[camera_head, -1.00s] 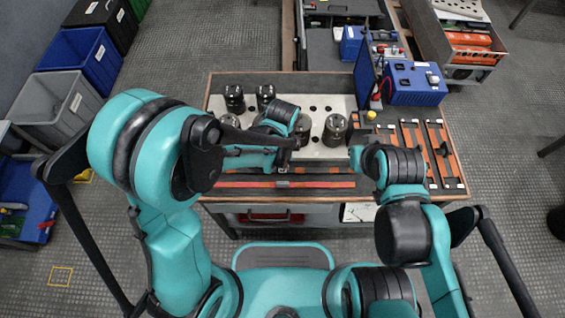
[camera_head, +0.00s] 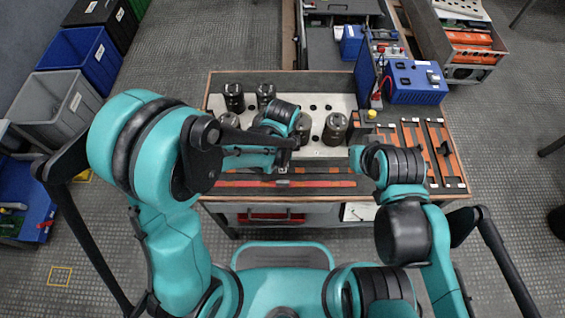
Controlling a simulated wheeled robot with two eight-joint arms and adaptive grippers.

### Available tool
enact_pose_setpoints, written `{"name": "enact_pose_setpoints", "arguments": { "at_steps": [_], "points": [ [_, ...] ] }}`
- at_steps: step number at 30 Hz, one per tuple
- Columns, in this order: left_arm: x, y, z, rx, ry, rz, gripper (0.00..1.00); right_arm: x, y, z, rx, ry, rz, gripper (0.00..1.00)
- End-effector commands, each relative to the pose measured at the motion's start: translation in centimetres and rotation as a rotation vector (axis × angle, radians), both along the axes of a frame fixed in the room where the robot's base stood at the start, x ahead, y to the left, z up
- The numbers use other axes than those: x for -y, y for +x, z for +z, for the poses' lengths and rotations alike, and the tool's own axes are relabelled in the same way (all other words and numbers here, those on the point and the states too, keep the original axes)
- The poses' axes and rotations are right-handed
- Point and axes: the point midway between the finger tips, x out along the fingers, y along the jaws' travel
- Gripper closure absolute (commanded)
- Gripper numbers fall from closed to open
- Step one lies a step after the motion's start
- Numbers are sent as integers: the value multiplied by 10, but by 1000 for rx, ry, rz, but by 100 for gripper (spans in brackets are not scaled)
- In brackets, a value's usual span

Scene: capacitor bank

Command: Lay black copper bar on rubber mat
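Orange copper bars with pale ends (camera_head: 412,140) lie side by side on a dark surface at the right of the bench. One has a small black part on it (camera_head: 445,148); I cannot tell which bar is the black one. A dark strip with long red-orange bars (camera_head: 315,184) runs along the bench's front edge; I cannot tell whether it is the rubber mat. My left gripper (camera_head: 284,166) points down over this strip, small and dark; its fingers and any held thing are unclear. My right gripper is hidden behind its own arm near the strip's right end.
Several black cylindrical capacitors (camera_head: 335,128) stand on a white perforated plate (camera_head: 315,103) behind my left gripper. A blue power unit (camera_head: 415,82) and a yellow-topped button (camera_head: 371,115) are at the back right. Bins (camera_head: 57,104) stand on the floor at left.

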Motion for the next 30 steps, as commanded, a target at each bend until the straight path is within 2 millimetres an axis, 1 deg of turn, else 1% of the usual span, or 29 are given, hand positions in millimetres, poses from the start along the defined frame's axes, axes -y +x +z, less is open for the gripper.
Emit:
{"name": "enact_pose_setpoints", "arguments": {
  "at_steps": [1,3,11,14,17,20,27,30],
  "points": [
    [0,0,0,0,0,0,82,0,0,0,0,0,0,100],
    [0,0,0,0,0,0,66,0,0,0,0,0,0,100],
    [0,0,0,0,0,0,66,0,0,0,0,0,0,100],
    [0,0,4,0,0,0,66,0,0,0,0,0,0,100],
    [0,0,15,0,0,0,66,0,0,0,0,0,0,100],
    [0,-1,34,0,0,0,66,0,0,0,0,0,0,100],
    [0,-1,86,0,0,0,66,0,0,0,0,0,0,100],
    [0,0,102,0,0,0,66,0,0,0,0,0,0,100]
  ]
}}
